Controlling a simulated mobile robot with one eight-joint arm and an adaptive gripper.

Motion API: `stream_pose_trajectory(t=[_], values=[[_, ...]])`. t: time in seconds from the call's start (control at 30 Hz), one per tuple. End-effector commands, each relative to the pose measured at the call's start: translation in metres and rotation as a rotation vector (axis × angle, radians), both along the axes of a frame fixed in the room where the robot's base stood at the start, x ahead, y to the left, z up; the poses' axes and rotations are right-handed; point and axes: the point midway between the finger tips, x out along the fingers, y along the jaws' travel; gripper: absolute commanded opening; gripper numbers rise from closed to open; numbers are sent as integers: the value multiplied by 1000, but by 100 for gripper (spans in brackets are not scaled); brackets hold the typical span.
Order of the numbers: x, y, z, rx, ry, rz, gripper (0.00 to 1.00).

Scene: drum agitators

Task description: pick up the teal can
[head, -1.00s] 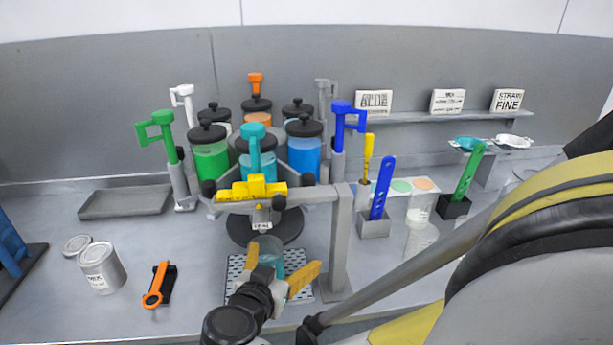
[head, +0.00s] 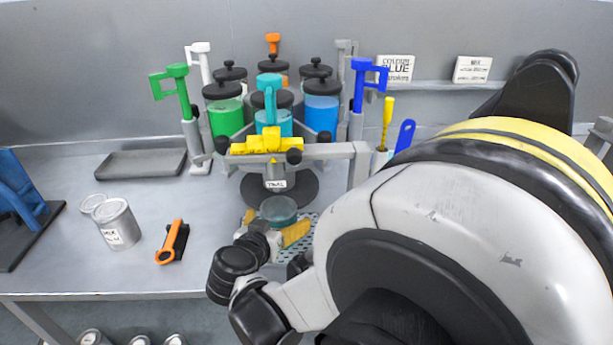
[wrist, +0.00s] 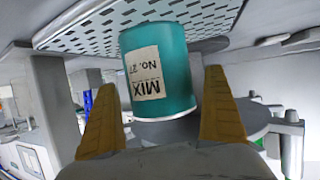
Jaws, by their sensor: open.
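The teal can (head: 279,209) stands on the perforated drip tray below the dispenser's spout, and its open top shows in the head view. In the wrist view the teal can (wrist: 160,70) appears upside down, with a white label reading "MIX No. 27". My gripper (head: 277,224) is open, with its yellow fingers on either side of the can. The wrist view shows the fingers of my gripper (wrist: 160,88) flanking the can, with a visible gap on each side. My wrist hides part of the can's lower side in the head view.
The dispenser's yellow-topped crossbar (head: 330,151) and "TEAL" tag (head: 276,184) are just above and behind the can. The perforated tray (wrist: 85,35) lies beneath it. My arm hides the right side.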

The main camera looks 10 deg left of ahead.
Motion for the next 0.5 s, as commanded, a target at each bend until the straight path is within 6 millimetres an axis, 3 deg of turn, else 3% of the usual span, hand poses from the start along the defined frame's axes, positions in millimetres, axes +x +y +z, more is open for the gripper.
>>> stream_pose_trajectory(t=[0.27,0.5], values=[[8,-1,-3,0,0,0,100],[8,-1,-3,0,0,0,35]])
